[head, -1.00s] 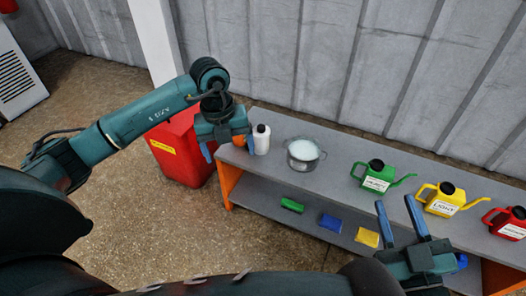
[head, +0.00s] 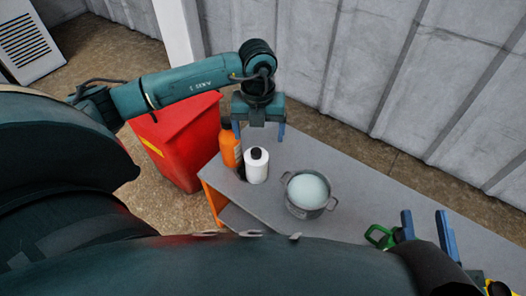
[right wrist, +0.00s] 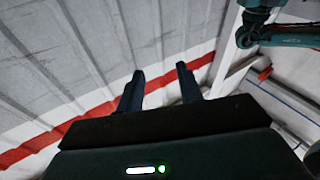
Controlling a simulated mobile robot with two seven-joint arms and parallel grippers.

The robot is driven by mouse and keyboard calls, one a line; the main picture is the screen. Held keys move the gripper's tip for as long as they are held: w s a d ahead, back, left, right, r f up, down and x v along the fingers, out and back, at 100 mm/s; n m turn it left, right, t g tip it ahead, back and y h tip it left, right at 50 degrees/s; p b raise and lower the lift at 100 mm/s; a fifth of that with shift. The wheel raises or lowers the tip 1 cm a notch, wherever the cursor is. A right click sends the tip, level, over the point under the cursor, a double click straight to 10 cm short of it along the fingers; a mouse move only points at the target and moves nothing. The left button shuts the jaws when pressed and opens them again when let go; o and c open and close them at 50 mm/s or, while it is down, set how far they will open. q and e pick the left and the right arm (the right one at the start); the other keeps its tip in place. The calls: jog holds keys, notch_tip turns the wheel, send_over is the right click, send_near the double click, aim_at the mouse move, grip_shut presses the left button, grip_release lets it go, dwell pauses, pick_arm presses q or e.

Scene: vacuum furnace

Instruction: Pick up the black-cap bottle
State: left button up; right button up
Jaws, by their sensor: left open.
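The black-cap bottle (head: 257,168) is white and stands upright near the left end of the grey table. My left gripper (head: 259,135) is open, its blue fingers pointing down, and appears just above and behind the bottle in the head view. Nothing shows between its fingers. An orange bottle (head: 230,150) stands close to the left of the white one, its top partly hidden by my gripper. My right gripper (head: 427,230) is open and empty at the lower right; its fingers also show apart in the right wrist view (right wrist: 160,88).
A grey pot (head: 308,206) with pale contents stands right of the bottles on the table (head: 350,180). A green can (head: 380,237) is partly hidden near my right gripper. A red bin (head: 180,145) stands left of the table. A corrugated wall (head: 400,70) rises behind.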

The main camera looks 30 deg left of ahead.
aim_at(258, 150)
pick_arm(q)
jog(key=f, duration=0.2)
jog(key=f+b, duration=0.1)
jog(key=f, duration=0.1)
jog(key=f+b, duration=0.1)
jog(key=f, duration=0.1)
jog(key=shift+s+f, duration=0.25)
jog(key=shift+f, duration=0.15)
jog(key=f+b, duration=0.2)
jog(key=f, duration=0.1)
jog(key=shift+s+a+f, duration=0.1)
jog(key=shift+s+f, duration=0.15)
jog(key=shift+s, duration=0.15)
jog(key=shift+f+b, duration=0.35)
jog(key=shift+f, duration=0.15)
jog(key=shift+w+f, duration=0.1)
jog(key=shift+f, duration=0.1)
jog(key=shift+r, duration=0.1)
pick_arm(e)
jog(key=shift+w+a+r+t+y, duration=0.1)
jog(key=shift+a+r+t+y, duration=0.1)
jog(key=shift+r+y, duration=0.25)
jog(key=shift+w+a+r+t+y, duration=0.1)
jog(key=shift+r+t+y, duration=0.1)
jog(key=shift+r+y, duration=0.25)
pick_arm(q)
jog(key=shift+c, duration=0.4)
pick_arm(e)
jog(key=shift+f, duration=0.1)
